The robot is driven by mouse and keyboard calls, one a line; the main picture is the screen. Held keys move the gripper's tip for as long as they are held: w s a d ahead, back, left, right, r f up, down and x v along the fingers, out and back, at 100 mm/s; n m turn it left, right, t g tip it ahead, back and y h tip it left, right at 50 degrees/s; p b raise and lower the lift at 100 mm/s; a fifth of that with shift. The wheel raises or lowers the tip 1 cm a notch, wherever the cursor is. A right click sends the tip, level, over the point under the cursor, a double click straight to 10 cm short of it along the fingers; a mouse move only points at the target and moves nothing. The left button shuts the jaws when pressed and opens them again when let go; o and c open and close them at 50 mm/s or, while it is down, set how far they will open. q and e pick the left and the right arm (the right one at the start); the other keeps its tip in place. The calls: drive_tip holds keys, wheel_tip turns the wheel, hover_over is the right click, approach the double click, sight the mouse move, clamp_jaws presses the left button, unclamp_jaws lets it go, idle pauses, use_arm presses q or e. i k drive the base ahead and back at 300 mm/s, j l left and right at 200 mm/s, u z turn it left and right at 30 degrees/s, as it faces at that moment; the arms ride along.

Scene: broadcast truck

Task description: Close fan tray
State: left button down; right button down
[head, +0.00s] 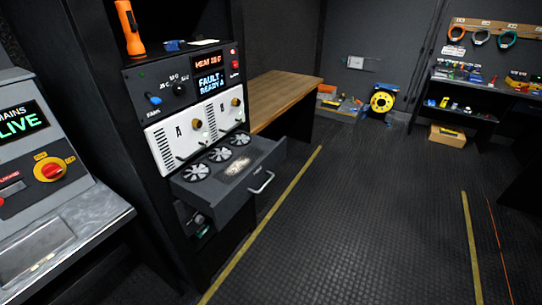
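The fan tray (248,194) is a dark drawer standing pulled out from the black equipment rack, in the centre-left of the head view. Several round fans sit in its top, with a pale patch beside them. A light metal handle (262,183) is on its front face. White modules marked A (178,133) and B (232,108) are just above the tray. Neither of my grippers shows in the head view, so nothing of mine is seen touching the tray.
A mains cabinet (35,265) with a red and yellow rotary switch stands at the left. A wooden bench (278,92) is behind the rack. An orange torch (130,28) stands on top of the rack. The dark floor (370,215) right of the tray is clear.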

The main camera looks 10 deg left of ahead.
sight(218, 181)
drive_tip(key=i+l+u, duration=0.25)
drive_tip(key=i, duration=0.15)
drive_tip(key=i+l+u, duration=0.3)
drive_tip(key=i+l, duration=0.05)
